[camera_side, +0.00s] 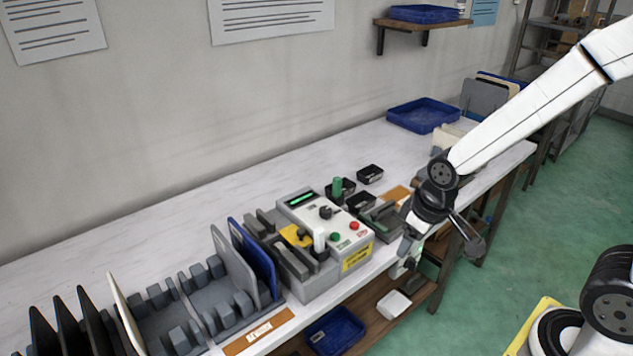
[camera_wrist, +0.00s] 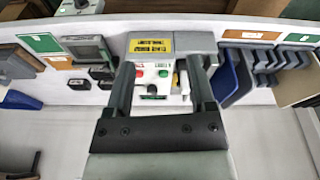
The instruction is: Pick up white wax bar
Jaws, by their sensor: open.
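A white upright bar (camera_side: 319,236), which looks like the white wax bar, stands at the left side of the control box, beside a yellow piece. A narrow white piece, likely the same bar, shows in the wrist view (camera_wrist: 185,82), just inside the right-hand finger. My gripper (camera_side: 406,247) is at the bench's front edge, to the right of the control box and apart from the bar. In the wrist view my gripper (camera_wrist: 159,68) has its two fingers wide apart with nothing held between them. The bar's lower end cannot be made out.
The control box (camera_side: 327,222) has buttons and a knob. Black bins (camera_side: 370,174) stand behind it, one with a green bar (camera_side: 337,186). Grey slotted racks (camera_side: 205,290) with upright panels, including a blue panel (camera_side: 259,262), fill the left.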

